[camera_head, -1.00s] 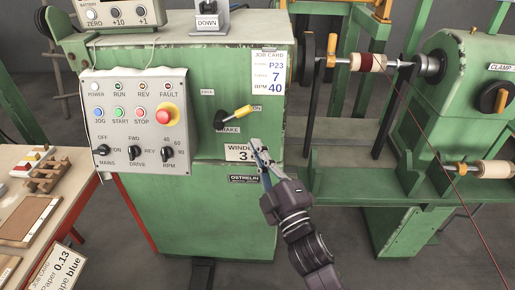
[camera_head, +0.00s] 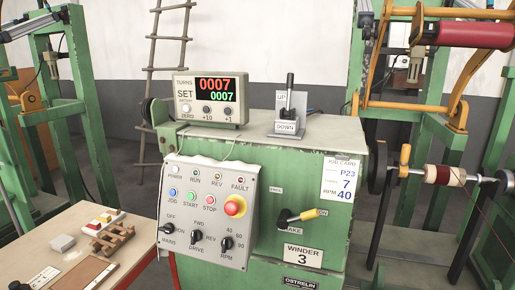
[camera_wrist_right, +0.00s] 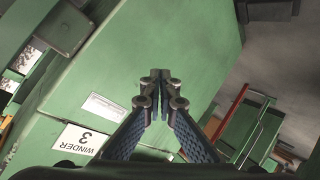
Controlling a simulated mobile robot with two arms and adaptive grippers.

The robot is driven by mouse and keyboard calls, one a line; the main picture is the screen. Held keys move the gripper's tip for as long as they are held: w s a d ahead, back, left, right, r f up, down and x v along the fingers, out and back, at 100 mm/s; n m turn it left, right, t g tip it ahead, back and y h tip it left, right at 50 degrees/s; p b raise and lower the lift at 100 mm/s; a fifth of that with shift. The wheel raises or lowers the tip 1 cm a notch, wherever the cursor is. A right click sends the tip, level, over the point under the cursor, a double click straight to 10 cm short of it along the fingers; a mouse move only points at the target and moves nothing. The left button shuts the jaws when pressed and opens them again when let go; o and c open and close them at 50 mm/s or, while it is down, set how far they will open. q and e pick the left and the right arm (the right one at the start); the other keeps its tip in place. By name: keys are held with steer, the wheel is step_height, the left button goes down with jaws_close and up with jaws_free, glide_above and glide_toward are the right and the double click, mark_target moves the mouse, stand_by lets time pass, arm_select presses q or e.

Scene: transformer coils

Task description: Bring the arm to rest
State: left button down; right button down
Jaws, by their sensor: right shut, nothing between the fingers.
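My right gripper (camera_wrist_right: 160,80) shows in the right wrist view with its two fingers together at the tips and nothing between them. It is in front of the green winder cabinet, with the "WINDER 3" plate (camera_wrist_right: 82,139) to its left in that view. The right gripper is out of the head view now. My left gripper is in neither current view. The green winder cabinet (camera_head: 330,178) stands in the middle of the head view.
The control panel (camera_head: 208,213) and yellow-tipped brake lever (camera_head: 303,216) are on the cabinet front. A counter (camera_head: 211,98) reading 0007 and an UP/DOWN lever (camera_head: 290,100) stand on top. A spindle with a wound coil (camera_head: 447,175) is at right, a workbench (camera_head: 60,225) at left.

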steer(key=s+d+f+m+g, duration=0.25)
steer(key=s+f, duration=0.55)
steer(key=f, duration=0.4)
steer(key=s+d+f+m+g, duration=0.1)
steer(key=s+f+g, duration=0.2)
steer(key=s+f, duration=0.3)
steer(key=s+d+f+m+g+h, duration=0.1)
steer(key=s+f, duration=0.5)
steer(key=s, duration=1.1)
steer(key=s+d+f+m+g, duration=0.2)
steer(key=s+f, duration=0.4)
steer(key=s, duration=0.6)
steer(key=d+g, duration=0.1)
steer(key=g, duration=0.1)
steer(key=shift+f+g+h, duration=0.15)
steer(key=shift+g+h, duration=0.2)
steer(key=shift+h, duration=0.05)
